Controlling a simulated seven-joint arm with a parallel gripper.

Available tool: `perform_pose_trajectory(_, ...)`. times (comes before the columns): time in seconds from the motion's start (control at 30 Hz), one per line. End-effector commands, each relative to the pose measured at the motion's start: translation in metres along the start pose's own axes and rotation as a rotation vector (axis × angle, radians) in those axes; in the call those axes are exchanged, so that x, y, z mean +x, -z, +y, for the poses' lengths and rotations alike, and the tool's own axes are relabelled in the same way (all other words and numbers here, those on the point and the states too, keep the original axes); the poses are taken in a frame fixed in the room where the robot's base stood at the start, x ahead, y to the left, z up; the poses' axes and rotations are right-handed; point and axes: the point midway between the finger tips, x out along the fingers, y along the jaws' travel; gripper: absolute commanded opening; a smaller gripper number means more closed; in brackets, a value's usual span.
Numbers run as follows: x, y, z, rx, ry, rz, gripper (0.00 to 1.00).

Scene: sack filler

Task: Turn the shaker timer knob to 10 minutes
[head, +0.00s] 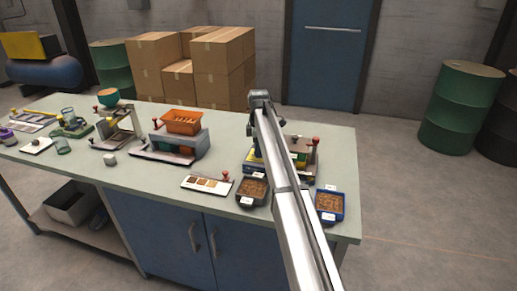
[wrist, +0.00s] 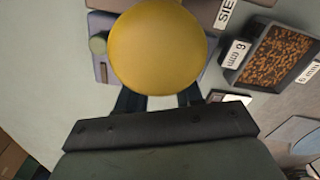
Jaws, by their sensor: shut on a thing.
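In the wrist view a large round yellow piece (wrist: 158,45) with a smooth domed top sits centred in front of my gripper (wrist: 160,97). The two dark fingers reach its near edge on either side and their tips are hidden under it. My gripper is shut on this yellow piece as far as I can see. Beneath it is a pale grey-lilac base (wrist: 103,72) with a small green round part (wrist: 98,44) at its left. No timer marks are readable. In the head view my arm covers most of this device, leaving a yellow edge (head: 249,160) showing.
A dark tray of brown pellets (wrist: 284,55) stands right of the device, with white labels. In the head view a dark tray (head: 251,190), a blue tray (head: 330,205) and a sample board (head: 207,184) lie on the bench (head: 150,184). An orange-topped machine (head: 183,122) stands left.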

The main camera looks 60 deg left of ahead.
Motion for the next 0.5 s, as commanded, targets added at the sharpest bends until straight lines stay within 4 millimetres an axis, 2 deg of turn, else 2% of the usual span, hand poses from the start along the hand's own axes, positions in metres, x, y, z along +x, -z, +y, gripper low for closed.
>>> perform_pose_trajectory(0.27, -0.0002, 0.0000, 0.0001, 0.145, 0.000, 0.000, 0.05)
perform_pose_trajectory(0.5, -0.0003, 0.0000, 0.0001, 0.361, 0.000, 0.000, 0.05)
